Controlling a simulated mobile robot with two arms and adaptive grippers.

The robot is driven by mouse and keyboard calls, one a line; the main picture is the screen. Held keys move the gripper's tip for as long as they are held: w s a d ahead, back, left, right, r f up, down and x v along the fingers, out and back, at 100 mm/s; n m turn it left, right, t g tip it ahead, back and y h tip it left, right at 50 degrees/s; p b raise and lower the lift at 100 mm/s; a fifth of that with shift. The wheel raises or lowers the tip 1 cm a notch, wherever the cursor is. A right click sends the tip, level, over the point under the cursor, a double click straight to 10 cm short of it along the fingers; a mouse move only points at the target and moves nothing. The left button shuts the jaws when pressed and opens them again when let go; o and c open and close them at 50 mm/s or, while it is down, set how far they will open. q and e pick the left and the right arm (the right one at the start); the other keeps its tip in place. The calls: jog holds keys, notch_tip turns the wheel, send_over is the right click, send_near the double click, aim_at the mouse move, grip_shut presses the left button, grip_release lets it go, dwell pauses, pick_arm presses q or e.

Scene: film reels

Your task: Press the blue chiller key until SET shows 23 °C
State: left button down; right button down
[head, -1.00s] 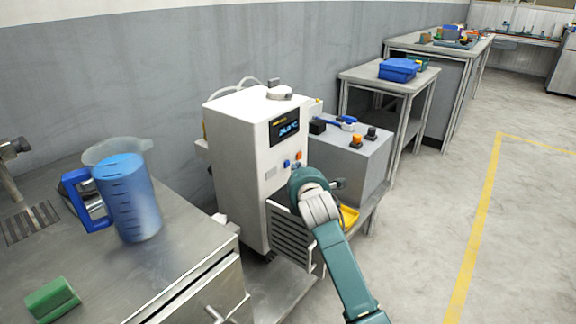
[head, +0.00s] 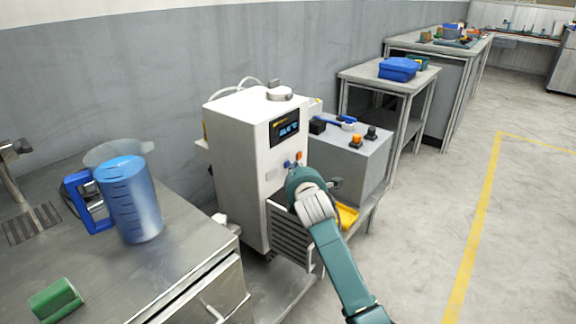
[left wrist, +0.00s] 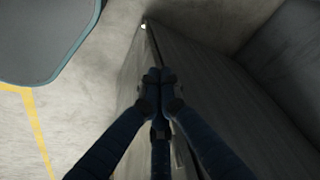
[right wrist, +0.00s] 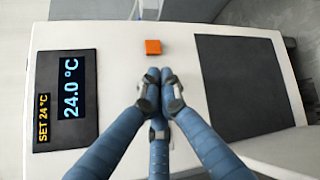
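The white chiller (head: 240,130) stands against the wall in the head view. Its dark display (head: 285,127) is blurred there. In the right wrist view the display (right wrist: 70,98) reads SET 24 °C and 24.0 °C. The blue key (head: 287,164) shows small below the display, beside the orange key (head: 299,156). In the right wrist view the orange key (right wrist: 153,47) is clear, but the blue key is hidden by my fingers. My right gripper (right wrist: 160,76) is shut and empty, its tips at the key panel; contact cannot be told. My left gripper (left wrist: 159,76) is shut and empty.
A blue pitcher (head: 134,205) and a green block (head: 55,299) are on the steel counter (head: 185,250) at left. A grey unit (head: 350,165) with knobs stands right of the chiller. Open floor (head: 420,230) lies to the right.

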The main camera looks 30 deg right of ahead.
pick_arm(q)
jog(key=shift+f, duration=0.2)
pick_arm(e)
jog(key=shift+w+a, duration=0.2)
jog(key=shift+w, duration=0.15)
dwell(0.5)
jog(key=shift+s+r+p, duration=0.1)
jog(key=shift+p, duration=0.2)
jog(key=shift+s+d, duration=0.15)
pick_arm(q)
jog(key=p+x, duration=0.1)
jog(key=x, duration=0.5)
jog(key=shift+s+d, duration=0.2)
jog(key=shift+s, duration=0.05)
pick_arm(e)
jog(key=shift+s+d, duration=0.2)
jog(key=shift+s, duration=0.3)
pick_arm(q)
jog(key=shift+w, duration=0.1)
